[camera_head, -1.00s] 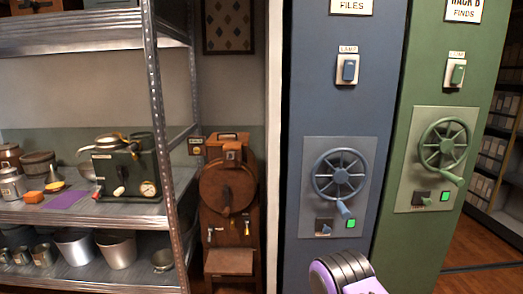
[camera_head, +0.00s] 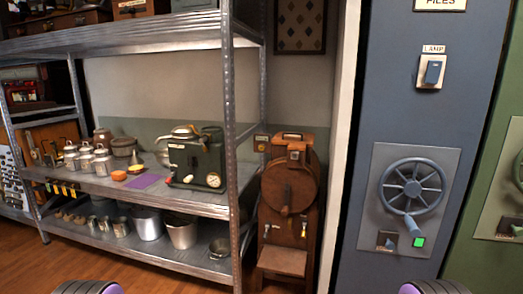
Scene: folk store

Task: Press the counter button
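No part is clearly readable as a counter button. A brown wooden machine (camera_head: 287,190) with a round front, a handle and small levers stands on the floor between the shelf and the blue cabinet. A small sign plate (camera_head: 262,142) sits at its upper left, too small to read. A dark green machine (camera_head: 198,160) with a dial and small knobs stands on the middle shelf. Only purple and black parts of my arms show at the bottom edge; neither gripper is in view.
A metal shelf rack (camera_head: 232,120) fills the left, with cans, pots and a purple cloth (camera_head: 144,181). The blue cabinet (camera_head: 390,120) carries a lamp switch (camera_head: 432,72). A green cabinet (camera_head: 490,195) is at the right edge. Wooden floor (camera_head: 130,270) is open in front of the rack.

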